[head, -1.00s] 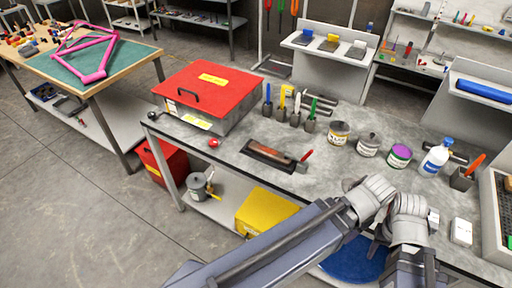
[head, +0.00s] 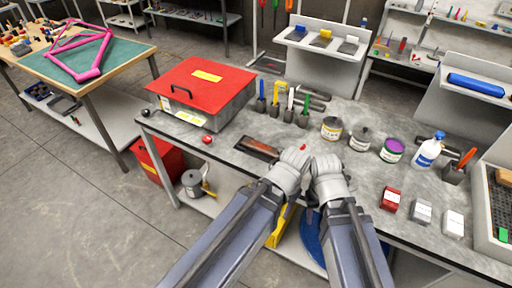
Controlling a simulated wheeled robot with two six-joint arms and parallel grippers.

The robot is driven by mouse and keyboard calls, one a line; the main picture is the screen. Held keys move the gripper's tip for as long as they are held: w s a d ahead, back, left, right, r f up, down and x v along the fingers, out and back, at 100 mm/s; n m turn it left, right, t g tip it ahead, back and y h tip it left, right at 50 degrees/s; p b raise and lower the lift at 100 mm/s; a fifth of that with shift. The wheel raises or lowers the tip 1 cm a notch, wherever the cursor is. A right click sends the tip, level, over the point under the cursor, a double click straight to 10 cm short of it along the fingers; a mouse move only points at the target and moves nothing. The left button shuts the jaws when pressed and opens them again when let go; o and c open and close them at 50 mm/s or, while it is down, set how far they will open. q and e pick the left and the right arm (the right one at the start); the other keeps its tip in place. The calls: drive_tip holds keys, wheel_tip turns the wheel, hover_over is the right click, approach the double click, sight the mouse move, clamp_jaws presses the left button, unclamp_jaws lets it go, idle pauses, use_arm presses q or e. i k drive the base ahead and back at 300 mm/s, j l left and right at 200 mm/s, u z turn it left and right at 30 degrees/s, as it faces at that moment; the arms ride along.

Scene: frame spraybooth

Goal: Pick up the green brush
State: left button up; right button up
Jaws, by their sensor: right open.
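The green brush (head: 305,105) stands upright in a dark holder on the grey workbench (head: 235,163), the rightmost in a row with white, yellow and blue-handled brushes. My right gripper (head: 325,168) is over the front of the bench, nearer to me than the green brush and apart from it. It is open; its fingers are mostly hidden behind my wrist. My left gripper (head: 293,160) is beside it on the left, near the red-tipped tool tray, also short of the brush. Its fingers are hidden.
A red-lidded box (head: 205,85) stands left of the brushes. Paint cans (head: 331,129) and a white spray bottle (head: 430,148) stand to the right. Small boxes (head: 421,212) lie at the front right. A tray (head: 485,215) borders the right end.

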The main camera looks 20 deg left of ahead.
sight(306, 106)
drive_tip(key=i+j+z, duration=0.45)
drive_tip(key=j, duration=0.2)
drive_tip(key=i, duration=0.45)
